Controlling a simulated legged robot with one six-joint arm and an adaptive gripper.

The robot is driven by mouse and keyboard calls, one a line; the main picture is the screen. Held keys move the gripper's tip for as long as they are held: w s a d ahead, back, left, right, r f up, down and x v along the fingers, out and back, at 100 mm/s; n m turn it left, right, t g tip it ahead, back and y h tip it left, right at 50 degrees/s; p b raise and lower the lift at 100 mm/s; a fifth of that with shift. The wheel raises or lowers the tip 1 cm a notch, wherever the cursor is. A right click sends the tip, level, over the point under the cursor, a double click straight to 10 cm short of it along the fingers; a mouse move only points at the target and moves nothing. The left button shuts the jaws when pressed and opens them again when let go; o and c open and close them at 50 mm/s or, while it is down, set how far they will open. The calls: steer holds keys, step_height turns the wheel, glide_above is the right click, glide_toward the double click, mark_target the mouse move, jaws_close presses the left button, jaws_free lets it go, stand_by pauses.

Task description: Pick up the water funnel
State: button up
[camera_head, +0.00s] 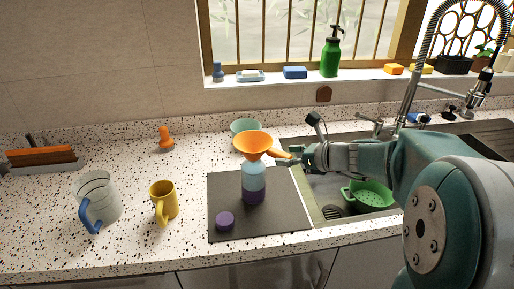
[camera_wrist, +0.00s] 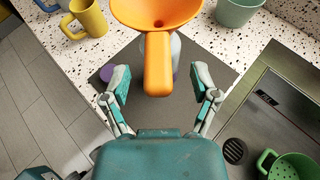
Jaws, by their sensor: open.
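The orange water funnel (camera_head: 256,143) sits in the mouth of a bottle (camera_head: 254,184) with a light blue upper part and a purple lower part. The bottle stands upright on a dark grey mat (camera_head: 225,197). In the wrist view the funnel (camera_wrist: 157,55) points its flat handle toward me. My gripper (camera_wrist: 160,88) is open, with one finger on each side of the handle and clear gaps to it. In the head view my gripper (camera_head: 290,157) is at the funnel's right, by the handle's end. The bottle is mostly hidden under the funnel in the wrist view.
A purple cap (camera_head: 225,220) lies on the mat. A yellow mug (camera_head: 163,201) and a jug with blue handle (camera_head: 97,200) stand left. A pale green bowl (camera_head: 244,127) is behind the funnel. The sink at right holds a green colander (camera_head: 369,195).

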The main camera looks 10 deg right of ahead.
mark_target(277, 154)
steer(key=x, duration=0.2)
steer(key=shift+w+a+f, duration=0.1)
steer(key=shift+w+a, duration=0.05)
steer(key=shift+w, duration=0.15)
steer(key=shift+w+a, duration=0.2)
steer(key=shift+a, duration=0.4)
steer(key=shift+d, duration=0.3)
jaws_close()
